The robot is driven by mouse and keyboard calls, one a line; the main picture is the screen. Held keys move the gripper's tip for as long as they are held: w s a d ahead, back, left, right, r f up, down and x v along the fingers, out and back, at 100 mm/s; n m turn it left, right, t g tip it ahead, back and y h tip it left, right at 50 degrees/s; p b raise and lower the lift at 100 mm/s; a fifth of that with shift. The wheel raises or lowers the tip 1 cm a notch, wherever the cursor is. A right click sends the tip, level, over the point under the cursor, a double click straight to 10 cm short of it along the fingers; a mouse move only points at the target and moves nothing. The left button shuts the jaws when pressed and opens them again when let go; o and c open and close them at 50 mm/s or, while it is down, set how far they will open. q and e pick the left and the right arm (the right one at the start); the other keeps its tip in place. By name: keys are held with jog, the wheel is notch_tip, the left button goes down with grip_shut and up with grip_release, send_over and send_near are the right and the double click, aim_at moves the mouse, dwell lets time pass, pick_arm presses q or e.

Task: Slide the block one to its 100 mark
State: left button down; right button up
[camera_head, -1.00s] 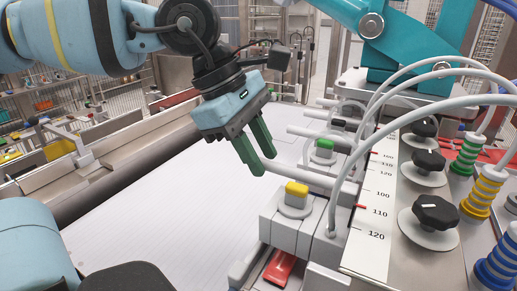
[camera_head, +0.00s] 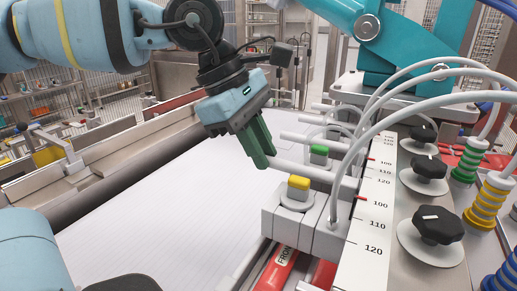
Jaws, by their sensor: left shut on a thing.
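The nearest grey block (camera_head: 291,220) has a yellow button on top and a light rod (camera_head: 308,172) reaching left from it. I cannot read a number on it. My left gripper (camera_head: 262,150), with green fingers, is shut on the rod's left end; the fingers partly hide that end. My right gripper is not in view.
A block with a green button (camera_head: 319,150) and more rods lie behind. Grey hoses arch over the scale. Black knobs (camera_head: 437,224) and coloured fittings stand to the right. The white sheet surface (camera_head: 170,215) at left is clear.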

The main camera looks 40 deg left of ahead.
pick_arm(q)
jog(key=c, duration=1.4)
grip_release()
jog(key=shift+w+a, duration=0.15)
jog(key=shift+w, duration=0.2)
jog(key=shift+o, duration=0.2)
jog(key=shift+s+r, duration=0.15)
jog(key=v, duration=0.7)
jog(key=shift+r, duration=0.25)
jog(key=shift+a, duration=0.1)
